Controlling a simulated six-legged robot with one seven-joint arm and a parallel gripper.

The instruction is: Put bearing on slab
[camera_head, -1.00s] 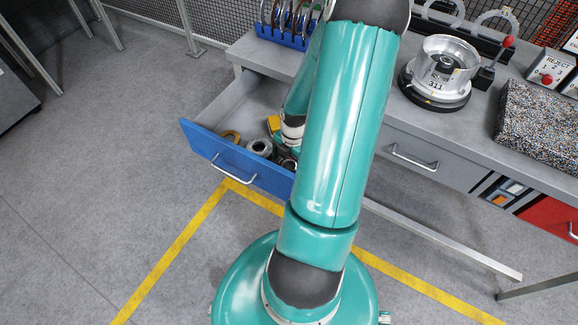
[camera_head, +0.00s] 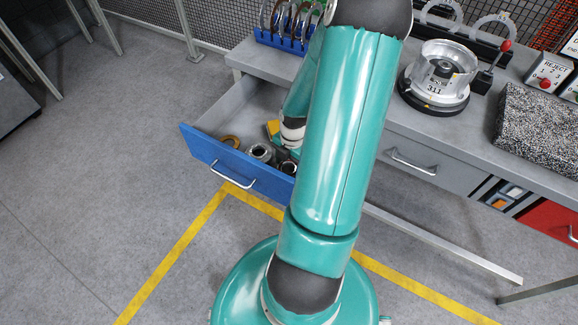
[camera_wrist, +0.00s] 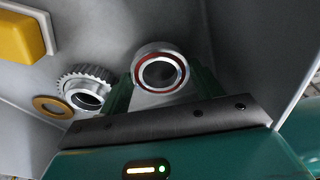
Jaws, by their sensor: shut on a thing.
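The bearing, a pale metal ring with a red inner band (camera_wrist: 160,49), is upright between the two green fingers of my gripper (camera_wrist: 160,84) in the wrist view. The fingers are shut on its sides, inside the open drawer (camera_head: 212,150). In the head view my arm hides most of the gripper, and only part of the bearing shows at the drawer's front. The slab is a thick speckled grey block (camera_head: 540,128) on the bench at the right, far from my gripper. Its visible top is bare.
A toothed gear (camera_wrist: 85,88), a gold ring (camera_wrist: 52,106) and a yellow block (camera_wrist: 22,32) lie in the drawer near the bearing. On the bench stand a metal housing (camera_head: 445,65), a blue ring rack (camera_head: 283,38) and a reject button box (camera_head: 550,72).

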